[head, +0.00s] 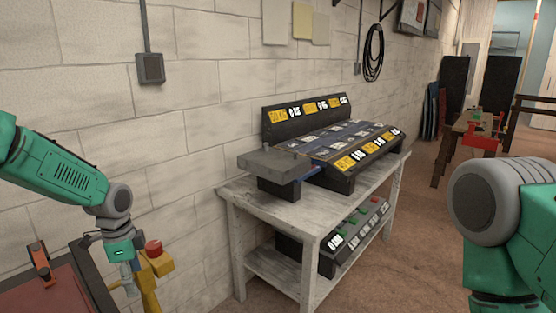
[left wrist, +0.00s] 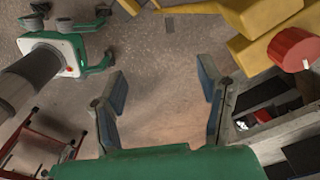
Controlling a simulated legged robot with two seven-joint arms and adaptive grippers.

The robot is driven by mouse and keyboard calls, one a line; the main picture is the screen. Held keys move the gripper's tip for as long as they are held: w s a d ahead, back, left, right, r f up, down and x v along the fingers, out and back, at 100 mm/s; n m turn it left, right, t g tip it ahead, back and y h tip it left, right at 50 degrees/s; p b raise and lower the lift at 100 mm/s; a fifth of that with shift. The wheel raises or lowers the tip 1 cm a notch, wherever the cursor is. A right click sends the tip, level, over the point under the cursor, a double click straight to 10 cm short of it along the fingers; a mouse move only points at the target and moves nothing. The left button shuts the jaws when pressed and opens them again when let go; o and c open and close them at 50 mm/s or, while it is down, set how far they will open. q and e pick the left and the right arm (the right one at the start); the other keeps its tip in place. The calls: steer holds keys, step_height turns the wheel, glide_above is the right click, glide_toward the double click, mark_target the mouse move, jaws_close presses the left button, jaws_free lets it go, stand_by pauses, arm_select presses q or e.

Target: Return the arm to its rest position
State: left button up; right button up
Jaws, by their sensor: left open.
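My left arm comes in from the left in the head view. Its gripper (head: 128,280) points down beside the wall, between the dark-red-topped surface at lower left and the grey bench. In the left wrist view the left gripper (left wrist: 163,85) has its two blue-grey fingers wide apart, with only bare floor between them. It holds nothing. A green and grey part of my right arm (head: 490,205) fills the right edge of the head view. My right gripper is out of view.
A yellow post with a red button (head: 153,248) stands close beside my left gripper; yellow and red parts also show in the wrist view (left wrist: 300,48). The grey bench (head: 235,192) carries a black frame with yellow labels (head: 330,135). A red-topped surface (head: 45,292) is at lower left.

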arm_select(q)
steer(key=s+d+f+n+h+b, duration=0.1)
steer(key=s+d+f+n+b, duration=0.2)
steer(key=s+f, duration=0.65)
steer(key=s+d+f+n+b, duration=0.1)
steer(key=s+d+f+n, duration=0.3)
steer(key=s+f, duration=0.5)
steer(key=s+f+n+b, duration=0.1)
steer(key=s+f+n, duration=0.1)
steer(key=s, duration=0.7)
steer(key=s+a+f+n+y+b, duration=0.1)
steer(key=s+f+n+b, duration=0.1)
steer(key=s, duration=0.8)
steer(key=shift+s+f+n+t, duration=0.15)
steer(key=shift+f+n+t, duration=0.15)
steer(key=shift+f+n, duration=0.65)
steer(key=shift+r+n, duration=0.25)
